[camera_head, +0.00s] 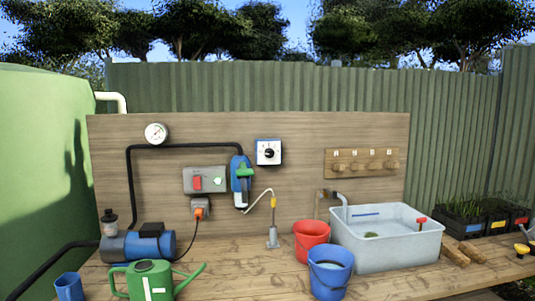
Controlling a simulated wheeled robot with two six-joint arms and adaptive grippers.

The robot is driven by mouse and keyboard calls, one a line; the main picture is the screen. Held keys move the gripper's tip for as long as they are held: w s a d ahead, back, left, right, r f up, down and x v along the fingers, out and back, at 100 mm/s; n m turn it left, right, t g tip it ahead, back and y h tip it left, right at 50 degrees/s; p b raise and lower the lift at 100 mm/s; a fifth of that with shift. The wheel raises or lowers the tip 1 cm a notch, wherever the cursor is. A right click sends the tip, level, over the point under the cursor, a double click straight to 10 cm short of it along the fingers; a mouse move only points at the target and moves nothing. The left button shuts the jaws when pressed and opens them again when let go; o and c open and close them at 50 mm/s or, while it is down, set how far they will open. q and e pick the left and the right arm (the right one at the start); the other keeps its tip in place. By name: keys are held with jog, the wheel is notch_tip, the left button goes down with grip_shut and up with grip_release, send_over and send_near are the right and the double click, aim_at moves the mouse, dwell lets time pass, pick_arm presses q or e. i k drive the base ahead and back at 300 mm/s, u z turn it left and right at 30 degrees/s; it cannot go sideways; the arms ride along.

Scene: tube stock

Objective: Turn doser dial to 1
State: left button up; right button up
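A square white box with blue edges and a round black dial (268,152) is mounted on the wooden backboard, right of centre. The dial has a light pointer mark, but its numbers are too small to read. Left of it and lower hangs a blue unit with a green part (241,178), joined to a black pipe. I cannot tell from any label which of these is the doser. Neither of my grippers is in view.
A round gauge (156,133) and a grey switch box (205,180) are on the backboard (300,125). On the bench stand a blue pump (138,245), green watering can (150,281), red bucket (311,240), blue bucket (330,272) and grey tub (395,250).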

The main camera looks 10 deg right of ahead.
aim_at(269, 153)
jog(key=z, duration=1.65)
jog(key=i, duration=1.95)
jog(key=u, duration=1.05)
